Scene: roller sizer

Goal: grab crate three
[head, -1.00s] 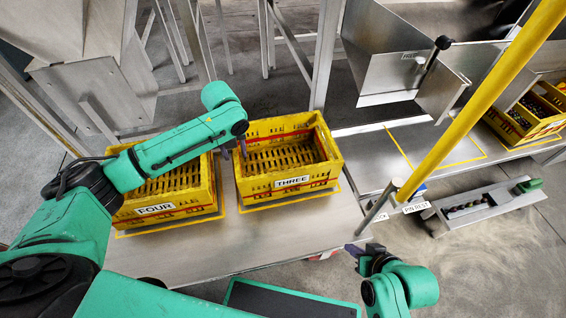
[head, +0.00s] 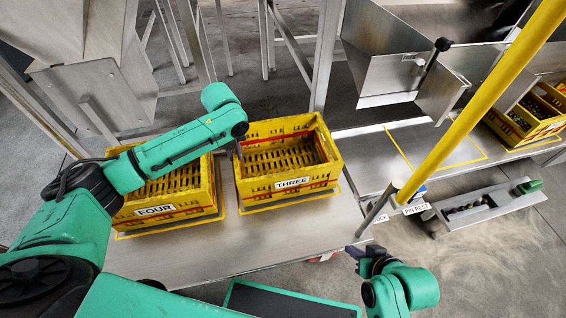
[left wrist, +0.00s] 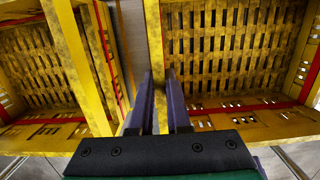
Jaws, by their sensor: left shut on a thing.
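Crate three (head: 292,182) is a yellow, empty slatted crate labelled THREE, standing level on the metal bench. My left gripper (head: 239,150) is at its left wall, fingers pointing down. In the left wrist view, the fingers (left wrist: 162,105) stand on either side of the crate's yellow wall (left wrist: 155,45), shut on it.
Crate four (head: 155,210), yellow and labelled FOUR, stands close on the left, with a narrow gap between the crates. Metal frame legs (head: 325,60) stand behind. A yellow post (head: 470,110) rises at the right. The bench front (head: 240,240) is clear.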

